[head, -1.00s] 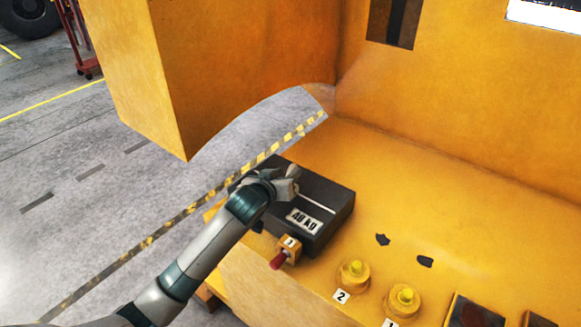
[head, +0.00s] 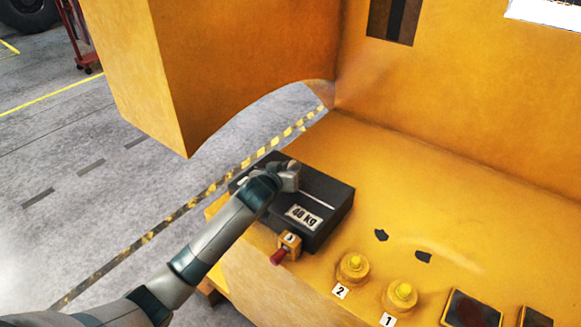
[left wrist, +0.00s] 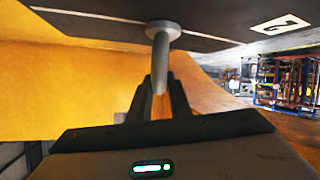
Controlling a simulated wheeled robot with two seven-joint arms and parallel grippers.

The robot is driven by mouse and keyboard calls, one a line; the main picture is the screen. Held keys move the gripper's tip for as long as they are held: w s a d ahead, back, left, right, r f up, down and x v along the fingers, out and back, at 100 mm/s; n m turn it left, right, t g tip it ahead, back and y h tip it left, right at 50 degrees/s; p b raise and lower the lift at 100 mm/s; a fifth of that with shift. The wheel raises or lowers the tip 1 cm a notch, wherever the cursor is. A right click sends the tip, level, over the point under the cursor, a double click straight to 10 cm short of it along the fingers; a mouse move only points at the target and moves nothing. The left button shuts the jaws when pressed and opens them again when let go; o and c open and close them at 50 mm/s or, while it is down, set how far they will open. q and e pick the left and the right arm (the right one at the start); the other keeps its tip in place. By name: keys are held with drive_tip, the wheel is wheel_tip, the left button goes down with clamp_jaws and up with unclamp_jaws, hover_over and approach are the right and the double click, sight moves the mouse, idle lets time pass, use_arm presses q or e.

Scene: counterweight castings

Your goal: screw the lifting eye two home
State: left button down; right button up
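The dark casting marked 40 kg (head: 335,200) lies on the yellow ledge (head: 465,225). My left gripper (head: 290,174) is over its top at the left part and hides the lifting eye in the head view. In the left wrist view, lifting eye two (left wrist: 162,62) shows as a grey edge-on stem with a round collar, beside a white label 2 on the dark casting face. The dark fingers of my left gripper (left wrist: 161,85) close on the stem from both sides. The collar looks close to the casting; I cannot tell whether a gap remains. My right gripper is out of view.
A red-handled part (head: 280,254) labelled 3 sits before the casting. Yellow knobs labelled 2 (head: 353,267) and 1 (head: 400,295) stand to its right, near dark panels (head: 472,310). A tall yellow block (head: 240,70) rises behind. The ledge right of the casting is mostly clear.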

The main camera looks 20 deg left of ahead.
use_arm(q)
drive_tip(key=shift+m+h, duration=0.5)
